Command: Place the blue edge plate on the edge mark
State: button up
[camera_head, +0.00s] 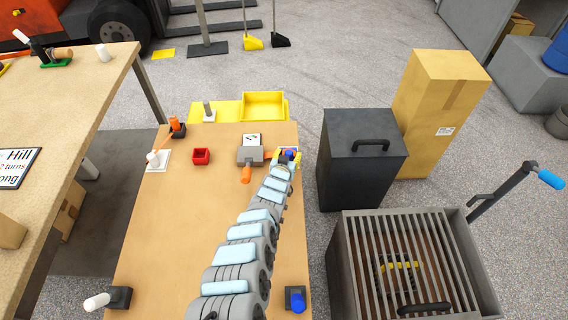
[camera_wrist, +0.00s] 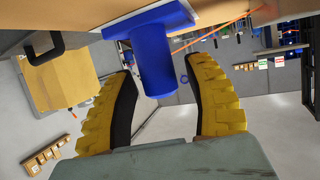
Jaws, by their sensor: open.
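The blue edge plate (camera_wrist: 152,50) fills the top middle of the wrist view, a flat plate with a thick round post pointing towards my gripper. In the head view its blue top (camera_head: 291,154) shows at the table's right edge, over a small coloured patch (camera_head: 287,149) that my gripper mostly covers. My gripper (camera_wrist: 163,72) is open, one yellow finger on each side of the post, with visible gaps. It also shows in the head view (camera_head: 284,162). I cannot make out the edge mark itself.
A red box (camera_head: 201,156) and a white plate with a peg (camera_head: 156,161) are farther left. A black bin (camera_head: 361,165) stands right of the table.

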jog(key=s+r+p, duration=0.1)
jog(key=s+p, duration=0.1)
jog(key=shift+s+a+r+p, duration=0.1)
jog(key=shift+a+r+p, duration=0.15)
jog(key=shift+r+p, duration=0.1)
jog(key=shift+s+a+p, duration=0.15)
jog(key=shift+s+p, duration=0.4)
jog(key=shift+s, duration=0.1)
jog(key=shift+s+a+r+p, duration=0.1)
jog(key=shift+s+r+p, duration=0.4)
jog(key=shift+p, duration=0.2)
jog(key=shift+f+p+v, duration=0.2)
jog(key=shift+p+v, duration=0.8)
jog(key=shift+v, duration=0.1)
jog(key=shift+p+v, duration=1.5)
jog(key=shift+v, duration=0.45)
